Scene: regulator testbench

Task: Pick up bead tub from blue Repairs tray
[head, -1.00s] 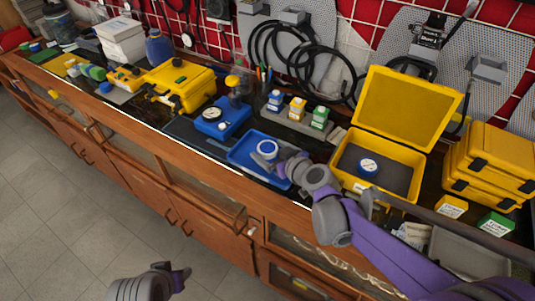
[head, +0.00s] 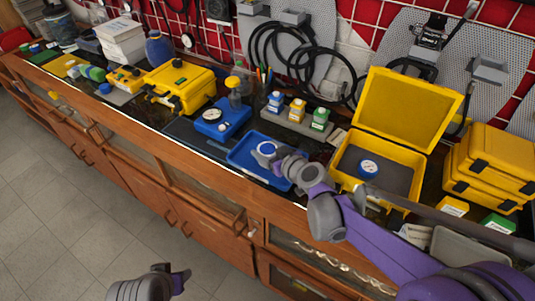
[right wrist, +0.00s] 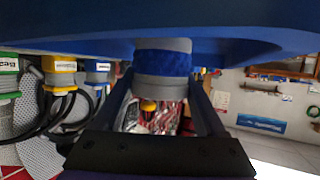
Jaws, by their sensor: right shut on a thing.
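The bead tub (head: 267,148), small and round with a white-rimmed top, is in the blue Repairs tray (head: 240,155) in the head view. My right gripper (head: 274,160) reaches over the tray's right side and is shut on the tub. In the right wrist view the tub (right wrist: 162,62), blue-banded with grey ends, sits between the two fingers, against or very close to the blue tray (right wrist: 75,30). Whether it touches the tray floor is unclear. My left gripper (head: 182,277) is low over the floor, away from the bench; its jaw opening is unclear.
An open yellow case (head: 410,120) with a round gauge (head: 368,168) stands right of the tray. A blue gauge block (head: 222,118) is to its left. Several small labelled bottles stand on a grey rack (head: 300,125) behind. The floor is clear.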

